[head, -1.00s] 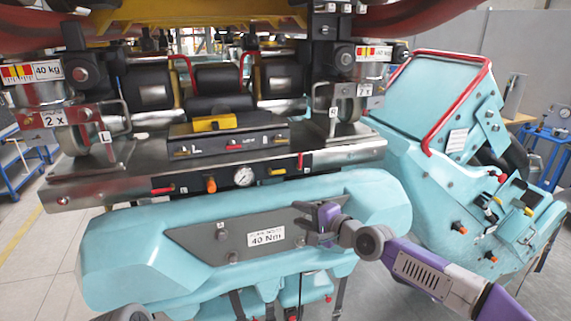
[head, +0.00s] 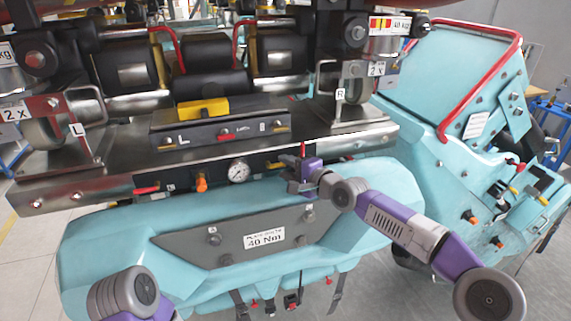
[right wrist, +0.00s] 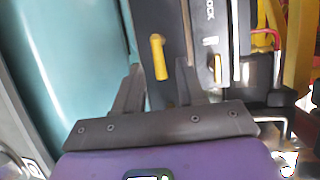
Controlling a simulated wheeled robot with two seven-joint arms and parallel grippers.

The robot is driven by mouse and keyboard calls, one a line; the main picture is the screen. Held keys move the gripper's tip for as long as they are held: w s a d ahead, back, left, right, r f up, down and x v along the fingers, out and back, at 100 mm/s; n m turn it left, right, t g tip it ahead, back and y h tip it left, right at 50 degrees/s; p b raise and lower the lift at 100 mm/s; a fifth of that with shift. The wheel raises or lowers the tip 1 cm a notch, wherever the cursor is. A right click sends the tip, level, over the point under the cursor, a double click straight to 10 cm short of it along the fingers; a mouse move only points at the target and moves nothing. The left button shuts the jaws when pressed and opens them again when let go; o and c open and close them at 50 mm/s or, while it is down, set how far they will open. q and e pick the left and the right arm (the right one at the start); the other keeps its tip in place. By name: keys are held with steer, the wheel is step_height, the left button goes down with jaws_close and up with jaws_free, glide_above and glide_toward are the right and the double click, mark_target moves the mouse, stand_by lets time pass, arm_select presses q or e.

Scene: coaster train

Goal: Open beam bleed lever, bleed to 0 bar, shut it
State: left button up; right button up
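The front of the metal beam (head: 110,190) carries a round white pressure gauge (head: 238,171), an orange knob (head: 201,184), a red lever (head: 146,190) and a small yellow lever (head: 274,165). The gauge reading is too small to tell. My right gripper (head: 296,178) is just right of the yellow lever, below the beam edge. In the right wrist view the right gripper (right wrist: 158,82) is open, with a yellow handle (right wrist: 158,57) ahead between its fingers, apart from them. I cannot tell which lever is labelled bleed. Only my left arm shows at lower left; its gripper is hidden.
A turquoise body with a grey plate (head: 190,240) marked 40 Nm hangs below the beam. A yellow block (head: 203,109) sits on a dark box above it. A turquoise seat with a red bar (head: 482,90) stands at the right. Straps hang below.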

steer(key=shift+w+a, duration=0.35)
steer(key=shift+f, duration=0.1)
jaws_close()
